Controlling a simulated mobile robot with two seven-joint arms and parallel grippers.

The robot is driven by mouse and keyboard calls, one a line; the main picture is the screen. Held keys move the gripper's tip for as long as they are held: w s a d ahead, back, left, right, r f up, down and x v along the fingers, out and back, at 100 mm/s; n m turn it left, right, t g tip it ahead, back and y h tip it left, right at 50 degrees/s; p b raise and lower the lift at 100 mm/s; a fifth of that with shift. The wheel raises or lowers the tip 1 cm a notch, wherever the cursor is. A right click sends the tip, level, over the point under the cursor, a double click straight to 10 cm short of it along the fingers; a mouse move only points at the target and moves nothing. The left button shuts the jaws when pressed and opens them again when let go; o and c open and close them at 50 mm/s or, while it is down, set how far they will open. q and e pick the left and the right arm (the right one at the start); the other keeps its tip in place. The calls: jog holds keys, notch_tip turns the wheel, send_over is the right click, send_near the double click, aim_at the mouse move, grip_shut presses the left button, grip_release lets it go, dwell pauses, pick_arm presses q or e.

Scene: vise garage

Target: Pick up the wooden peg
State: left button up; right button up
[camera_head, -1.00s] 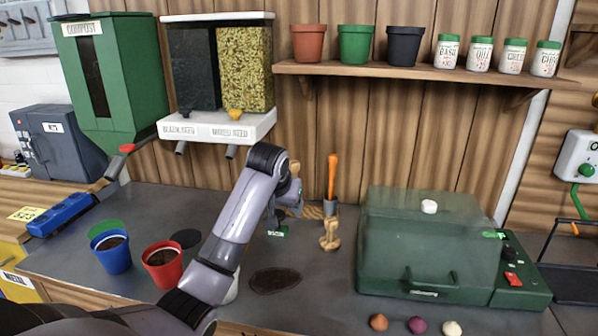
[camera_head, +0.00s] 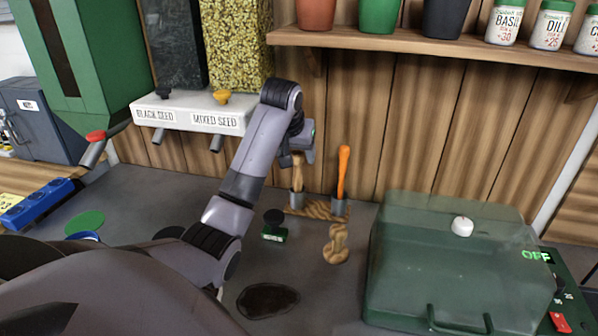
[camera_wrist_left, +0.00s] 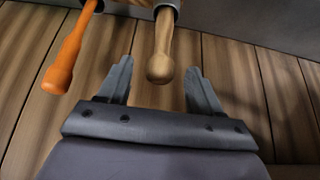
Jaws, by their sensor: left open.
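The wooden peg (camera_head: 297,172) stands upright in a grey ring of a small wooden rack, left of an orange-handled tool. Its rounded end also shows in the left wrist view (camera_wrist_left: 160,62). My left gripper (camera_head: 303,148) is at the peg's upper part in the head view and hides its top. In the left wrist view my left gripper (camera_wrist_left: 157,72) is open, with the peg's rounded end between the two fingertips and visible gaps on both sides. My right gripper is not in view.
The orange-handled tool (camera_head: 343,172) stands close to the peg. A wooden piece (camera_head: 336,244) and a green-labelled item (camera_head: 273,226) are in front. A green lidded box (camera_head: 440,265) is at right. The seed dispenser (camera_head: 200,112) is at left; wall planks stand behind.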

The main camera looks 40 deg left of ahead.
aim_at(297, 164)
pick_arm(q)
jog(key=x, duration=0.5)
jog(key=shift+s+f+p, duration=0.2)
jog(key=shift+f+p, duration=0.15)
jog(key=shift+f, duration=0.1)
jog(key=c, duration=1.1)
